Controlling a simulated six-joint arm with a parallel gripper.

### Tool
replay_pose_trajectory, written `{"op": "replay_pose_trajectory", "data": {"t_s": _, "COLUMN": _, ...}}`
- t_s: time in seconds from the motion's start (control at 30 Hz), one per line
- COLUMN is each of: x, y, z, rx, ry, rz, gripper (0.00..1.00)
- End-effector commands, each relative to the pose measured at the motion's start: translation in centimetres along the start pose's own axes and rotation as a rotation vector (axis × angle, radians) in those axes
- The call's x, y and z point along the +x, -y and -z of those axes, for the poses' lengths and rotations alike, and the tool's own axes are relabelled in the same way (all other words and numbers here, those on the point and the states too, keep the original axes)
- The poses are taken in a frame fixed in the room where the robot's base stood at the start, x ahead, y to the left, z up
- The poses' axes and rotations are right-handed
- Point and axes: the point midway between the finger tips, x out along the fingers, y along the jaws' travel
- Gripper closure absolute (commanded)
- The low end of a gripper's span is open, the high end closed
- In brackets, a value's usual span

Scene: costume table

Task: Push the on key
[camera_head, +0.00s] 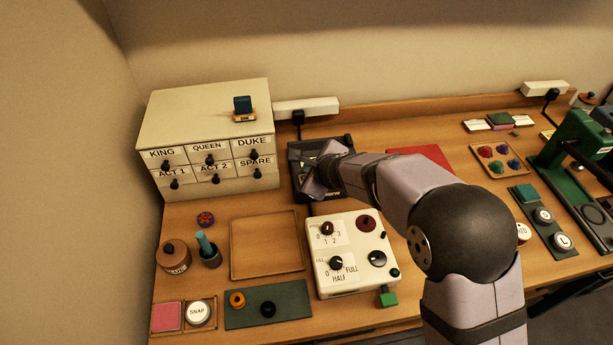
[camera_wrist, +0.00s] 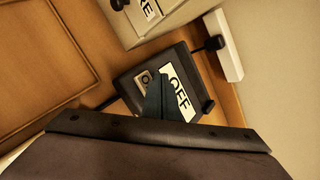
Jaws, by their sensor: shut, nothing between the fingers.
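A black switch box (camera_head: 293,172) stands at the back of the table, right of the drawer cabinet. In the wrist view the box (camera_wrist: 190,58) carries a white label reading OFF (camera_wrist: 180,88). Beside it is a smaller pale, framed patch (camera_wrist: 144,79), partly covered; I cannot read it fully, and no ON marking is clear. My gripper (camera_head: 312,184) is shut and empty, over the box. In the wrist view its dark fingers (camera_wrist: 158,92) cover the area between the patch and the label. Whether the tips touch the box is hidden.
The drawer cabinet (camera_head: 205,140) stands close on the left. A white power strip (camera_head: 306,106) with a black plug is behind the box. A cream control box (camera_head: 350,285) with knobs is in front, and an empty wooden tray (camera_head: 267,276) lies left of it.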

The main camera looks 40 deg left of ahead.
Motion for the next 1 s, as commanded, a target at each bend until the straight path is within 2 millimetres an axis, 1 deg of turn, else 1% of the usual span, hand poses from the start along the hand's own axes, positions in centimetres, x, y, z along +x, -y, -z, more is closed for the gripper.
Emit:
{"op": "replay_pose_trajectory", "data": {"t_s": 0.33, "x": 0.07, "y": -0.06, "z": 0.06, "rx": 0.0, "ry": 0.0, "rz": 0.0, "gripper": 1.0}}
{"op": "replay_pose_trajectory", "data": {"t_s": 0.63, "x": 0.65, "y": -0.47, "z": 0.47, "rx": 0.001, "ry": 0.0, "rz": 0.0, "gripper": 1.0}}
{"op": "replay_pose_trajectory", "data": {"t_s": 1.0, "x": 0.63, "y": -0.45, "z": 0.45, "rx": 0.0, "ry": 0.0, "rz": 0.0, "gripper": 1.0}}
